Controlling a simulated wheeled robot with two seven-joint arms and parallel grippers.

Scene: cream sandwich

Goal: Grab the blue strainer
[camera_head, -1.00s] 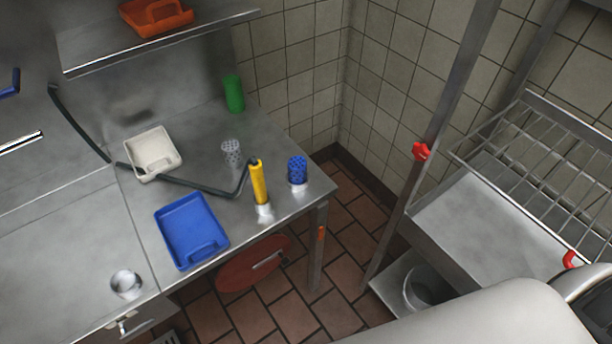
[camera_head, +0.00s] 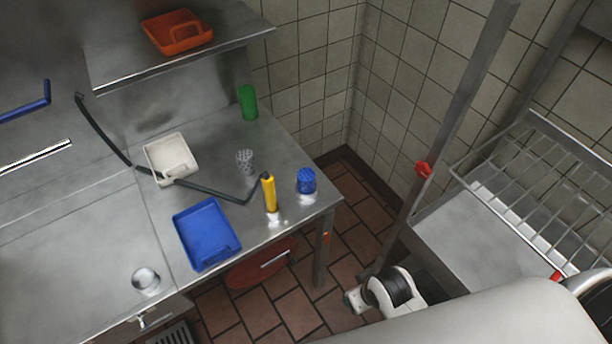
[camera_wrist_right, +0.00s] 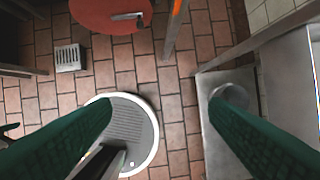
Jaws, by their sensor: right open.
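The blue strainer (camera_head: 306,181), a small perforated cup, stands near the right edge of the steel counter (camera_head: 262,145) in the head view. It is to the right of a yellow-handled tool. My right gripper (camera_wrist_right: 163,100) shows in the wrist view as two green fingers, wide apart with nothing between them, over the tiled floor. In the head view, part of my right arm shows low, beyond the counter's right end, well apart from the strainer. The strainer is not in the wrist view. My left gripper is not in view.
A yellow-handled tool (camera_head: 269,193) stands close left of the strainer. A grey strainer (camera_head: 245,161), green cylinder (camera_head: 248,103), blue tray (camera_head: 231,244) and white tray (camera_head: 151,155) are on the counter. A steel post (camera_head: 455,110) and wire rack (camera_head: 545,185) are at right.

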